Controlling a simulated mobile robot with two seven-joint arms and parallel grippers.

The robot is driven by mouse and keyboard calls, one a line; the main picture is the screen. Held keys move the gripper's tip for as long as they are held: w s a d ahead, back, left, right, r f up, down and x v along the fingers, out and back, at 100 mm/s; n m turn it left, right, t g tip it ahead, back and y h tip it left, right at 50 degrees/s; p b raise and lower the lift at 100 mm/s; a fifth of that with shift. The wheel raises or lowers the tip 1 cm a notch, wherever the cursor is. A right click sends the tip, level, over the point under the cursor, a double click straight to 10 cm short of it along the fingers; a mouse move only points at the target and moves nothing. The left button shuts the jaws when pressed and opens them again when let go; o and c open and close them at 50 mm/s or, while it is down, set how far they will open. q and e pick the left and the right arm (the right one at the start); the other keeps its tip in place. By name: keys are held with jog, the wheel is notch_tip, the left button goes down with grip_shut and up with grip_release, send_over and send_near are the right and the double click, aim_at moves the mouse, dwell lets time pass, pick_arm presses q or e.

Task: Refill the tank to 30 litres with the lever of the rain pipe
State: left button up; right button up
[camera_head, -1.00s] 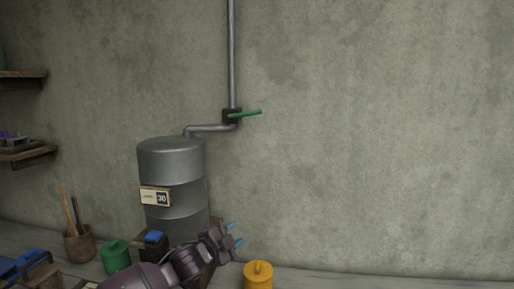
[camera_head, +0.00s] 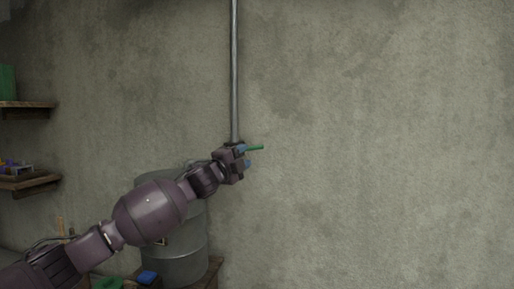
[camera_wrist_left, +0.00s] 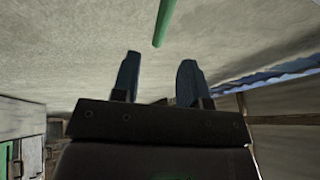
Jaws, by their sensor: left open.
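The green lever (camera_head: 255,147) sticks out to the right from the grey rain pipe (camera_head: 234,75). It is roughly level. The grey tank (camera_head: 188,263) stands below the pipe, mostly hidden behind my left arm, and its level sign cannot be read now. My left gripper (camera_head: 246,156) is open, with its blue fingertips close by the lever's base in the head view. In the left wrist view the lever (camera_wrist_left: 165,20) passes ahead of the two fingers (camera_wrist_left: 158,80), not visibly between them, and touch cannot be told. My right gripper is not in view.
Two wooden shelves (camera_head: 28,103) hang on the wall at the left. A blue thing (camera_head: 147,277) and a green lid (camera_head: 107,284) show at the bottom edge. The wall to the right of the pipe is bare.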

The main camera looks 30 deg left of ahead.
aim_at(256, 148)
pick_arm(q)
jog(key=p+x, duration=0.1)
jog(key=x, duration=0.6)
jog(key=shift+w+d, duration=0.1)
jog(key=shift+w, duration=0.2)
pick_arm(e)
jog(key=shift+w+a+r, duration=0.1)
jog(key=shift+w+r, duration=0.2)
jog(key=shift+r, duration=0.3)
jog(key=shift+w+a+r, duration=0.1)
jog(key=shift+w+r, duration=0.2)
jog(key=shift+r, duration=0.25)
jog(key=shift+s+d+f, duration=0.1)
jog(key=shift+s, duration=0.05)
pick_arm(q)
jog(key=shift+c, duration=0.7)
grip_shut()
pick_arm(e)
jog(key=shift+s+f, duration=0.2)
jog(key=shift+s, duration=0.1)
